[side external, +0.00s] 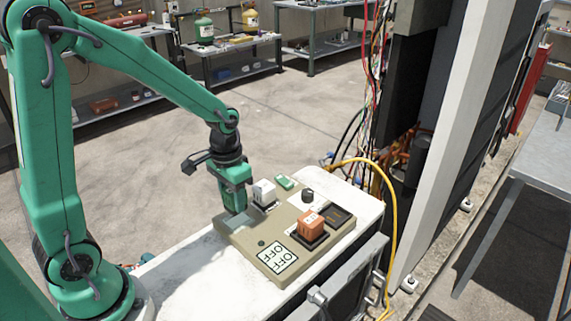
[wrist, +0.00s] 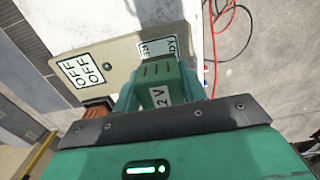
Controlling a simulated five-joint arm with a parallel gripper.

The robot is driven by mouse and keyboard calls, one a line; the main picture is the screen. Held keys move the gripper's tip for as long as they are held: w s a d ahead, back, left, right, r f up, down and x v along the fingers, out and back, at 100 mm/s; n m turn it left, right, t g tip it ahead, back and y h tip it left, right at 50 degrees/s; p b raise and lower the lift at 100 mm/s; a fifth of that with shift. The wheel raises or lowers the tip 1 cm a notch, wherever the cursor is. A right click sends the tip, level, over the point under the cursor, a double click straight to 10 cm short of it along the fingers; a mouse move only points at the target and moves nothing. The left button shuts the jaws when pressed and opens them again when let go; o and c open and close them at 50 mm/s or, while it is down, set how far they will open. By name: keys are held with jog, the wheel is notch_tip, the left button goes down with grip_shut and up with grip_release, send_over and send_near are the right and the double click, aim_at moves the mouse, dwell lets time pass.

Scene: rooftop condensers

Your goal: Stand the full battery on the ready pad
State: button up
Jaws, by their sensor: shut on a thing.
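My gripper (side external: 234,203) is shut on a green battery (wrist: 160,88) with a white label ending in "2 V". In the wrist view the battery sits between the two green fingers. In the side view the battery is hard to tell apart from the fingers of the same colour. The grey ready pad (side external: 236,221) lies at the left end of the beige board, right by the fingertips. Its white lettered label (wrist: 157,47) is partly hidden by the battery in the wrist view. I cannot tell whether the battery touches the pad.
The beige board (side external: 252,240) lies on a white cabinet top. A yellow cable (side external: 393,220) runs past the right side.

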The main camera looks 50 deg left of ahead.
aim_at(234, 209)
jog(key=shift+f, duration=2)
jog(key=shift+f, duration=0.1)
jog(key=o, duration=1.1)
notch_tip(234, 209, up, 12)
jog(key=shift+r, duration=0.15)
